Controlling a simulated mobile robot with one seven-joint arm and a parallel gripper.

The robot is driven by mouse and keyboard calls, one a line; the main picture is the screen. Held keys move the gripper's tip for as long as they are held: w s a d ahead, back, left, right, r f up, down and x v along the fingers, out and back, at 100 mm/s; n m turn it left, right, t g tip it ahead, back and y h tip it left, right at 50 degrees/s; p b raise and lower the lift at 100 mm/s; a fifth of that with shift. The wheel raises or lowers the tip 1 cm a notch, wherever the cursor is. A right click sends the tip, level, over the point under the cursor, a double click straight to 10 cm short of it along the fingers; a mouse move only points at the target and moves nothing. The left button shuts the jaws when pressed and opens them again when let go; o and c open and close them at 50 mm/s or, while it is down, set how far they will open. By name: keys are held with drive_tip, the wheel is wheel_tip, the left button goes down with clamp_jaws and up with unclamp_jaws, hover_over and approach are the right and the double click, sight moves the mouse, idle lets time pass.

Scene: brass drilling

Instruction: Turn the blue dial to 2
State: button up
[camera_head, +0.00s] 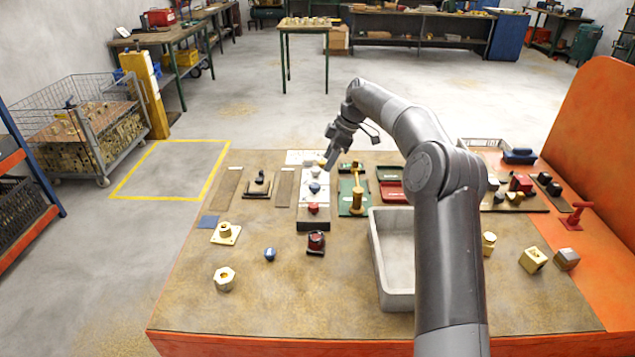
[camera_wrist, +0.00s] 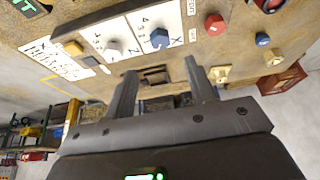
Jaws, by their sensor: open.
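The blue dial (camera_head: 315,188) sits on a white panel with a dark front (camera_head: 314,223). In the wrist view the blue dial (camera_wrist: 159,38) has printed numbers beside it, but its pointer is too small to read. A pale grey dial (camera_wrist: 112,47) is beside it on one side and a red knob (camera_wrist: 214,25) on the other. My gripper (camera_head: 332,160) is above the far end of the panel. In the wrist view my gripper (camera_wrist: 161,62) has its two fingers apart, with nothing between them, clear of the dial.
A green plate with a brass lever (camera_head: 357,190) stands close on the right. A grey tray (camera_head: 379,265), a loose blue piece (camera_head: 270,254) and a red-and-black part (camera_head: 316,243) are nearer. The left front of the table is mostly clear.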

sight(315, 186)
drive_tip(key=x, duration=0.9)
drive_tip(key=shift+f, duration=0.3)
drive_tip(key=c, duration=1)
drive_tip(key=shift+s+m, duration=0.1)
drive_tip(key=shift+m, duration=0.3)
drive_tip(key=m+t, duration=0.1)
drive_tip(key=m, duration=0.1)
drive_tip(key=m+t, duration=0.1)
drive_tip(key=m, duration=0.2)
drive_tip(key=shift+s+a+r+h, duration=0.1)
drive_tip(key=shift+s+a+h, duration=0.1)
drive_tip(key=shift+h, duration=0.2)
drive_tip(key=m+t, duration=0.1)
drive_tip(key=m, duration=0.2)
drive_tip(key=m+h, duration=0.1)
drive_tip(key=m, duration=0.1)
drive_tip(key=shift+s+m+t, duration=0.15)
drive_tip(key=shift+m+t, duration=0.25)
drive_tip(key=shift+h, duration=0.3)
